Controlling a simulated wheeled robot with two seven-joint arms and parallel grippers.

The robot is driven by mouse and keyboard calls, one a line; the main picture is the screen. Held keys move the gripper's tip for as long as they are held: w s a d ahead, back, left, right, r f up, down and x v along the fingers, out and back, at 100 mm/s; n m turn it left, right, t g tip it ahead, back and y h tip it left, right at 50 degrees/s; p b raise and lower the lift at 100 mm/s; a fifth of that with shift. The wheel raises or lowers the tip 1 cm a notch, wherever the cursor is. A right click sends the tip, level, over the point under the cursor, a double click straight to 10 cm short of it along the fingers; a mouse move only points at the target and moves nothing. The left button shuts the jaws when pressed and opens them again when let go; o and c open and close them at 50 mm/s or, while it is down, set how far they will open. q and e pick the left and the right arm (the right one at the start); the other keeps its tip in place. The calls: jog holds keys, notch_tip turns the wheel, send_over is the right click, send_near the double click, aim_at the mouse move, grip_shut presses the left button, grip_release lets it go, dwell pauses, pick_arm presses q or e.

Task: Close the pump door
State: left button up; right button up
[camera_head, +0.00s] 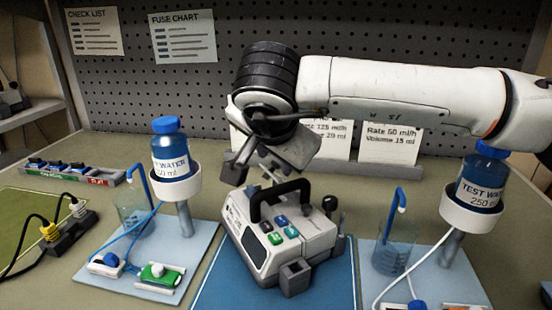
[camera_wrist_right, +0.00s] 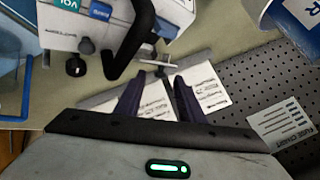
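The pump (camera_head: 312,235) is a white box with a black carry handle (camera_head: 254,205), coloured buttons on top and a dark front window (camera_head: 253,247). It stands on a blue mat. I cannot make out clearly which panel is its door or how far it stands open. My right gripper (camera_head: 254,172) is above and behind the pump, near the handle. Its two dark fingers are apart in the right wrist view (camera_wrist_right: 157,78), with nothing seen between them. The pump (camera_wrist_right: 70,28) shows at the top left there, beside the handle (camera_wrist_right: 135,45). My left gripper is not in view.
Bottle stands with blue-capped bottles (camera_head: 170,155) (camera_head: 482,180) flank the pump on pale mats, with beakers and tubing. A power strip (camera_head: 70,230) lies at left. Printed cards (camera_head: 390,142) stand behind the pump, before a pegboard (camera_head: 330,45).

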jog(key=v, duration=0.9)
jog(key=shift+s+r, duration=0.1)
